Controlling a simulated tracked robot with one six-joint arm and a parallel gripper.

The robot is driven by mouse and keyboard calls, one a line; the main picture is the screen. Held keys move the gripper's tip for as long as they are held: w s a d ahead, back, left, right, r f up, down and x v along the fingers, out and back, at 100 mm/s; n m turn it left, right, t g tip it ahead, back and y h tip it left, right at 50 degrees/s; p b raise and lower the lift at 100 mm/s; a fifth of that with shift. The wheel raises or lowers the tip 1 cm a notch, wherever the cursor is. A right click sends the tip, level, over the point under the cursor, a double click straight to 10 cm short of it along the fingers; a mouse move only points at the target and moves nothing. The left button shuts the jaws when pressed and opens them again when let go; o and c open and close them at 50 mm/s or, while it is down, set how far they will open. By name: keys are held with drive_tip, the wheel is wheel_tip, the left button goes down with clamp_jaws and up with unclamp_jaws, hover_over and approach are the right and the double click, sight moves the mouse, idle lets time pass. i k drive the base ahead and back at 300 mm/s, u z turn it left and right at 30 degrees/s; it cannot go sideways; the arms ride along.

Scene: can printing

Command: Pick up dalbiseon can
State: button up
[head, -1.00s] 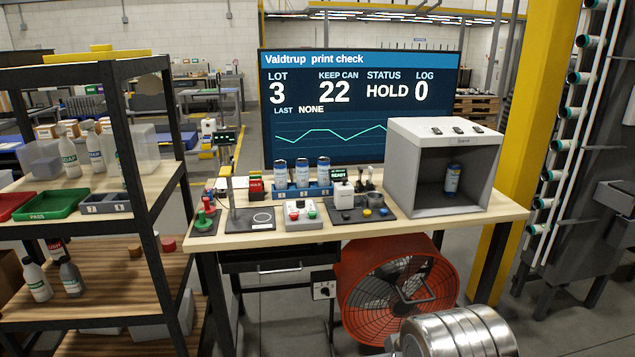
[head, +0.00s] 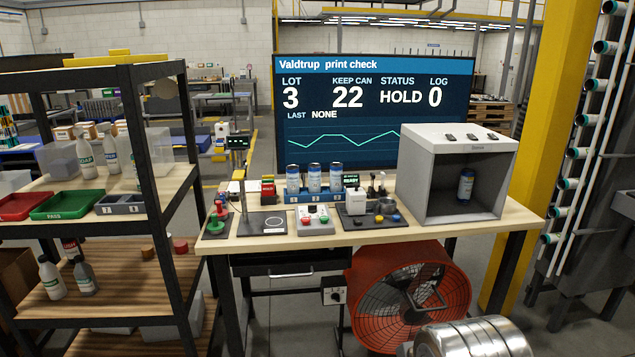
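Several blue and silver cans are in the head view, and I cannot read their names, so I cannot tell which is the dalbiseon can. Three stand upright in a row in a blue rack on the workbench: a left can (head: 293,180), a middle can (head: 314,179) and a right can (head: 336,177). Another blue can (head: 466,186) stands upright inside the grey box (head: 415,190) at the bench's right end. A silver part of my arm shows at the bottom right. My gripper is not in view.
The wooden workbench (head: 260,245) carries a button box (head: 314,221), a stand (head: 262,222) and a dark tray of small items. A shelf rack (head: 165,190) stands left. A red fan (head: 408,300) sits beneath the bench. A screen (head: 375,110) reading HOLD stands behind it.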

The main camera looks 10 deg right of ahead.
sight(315, 169)
drive_tip(key=u, duration=0.1)
drive_tip(key=i, duration=1.65)
drive_tip(key=u, duration=0.6)
drive_tip(key=i, duration=0.9)
drive_tip(key=u, duration=0.25)
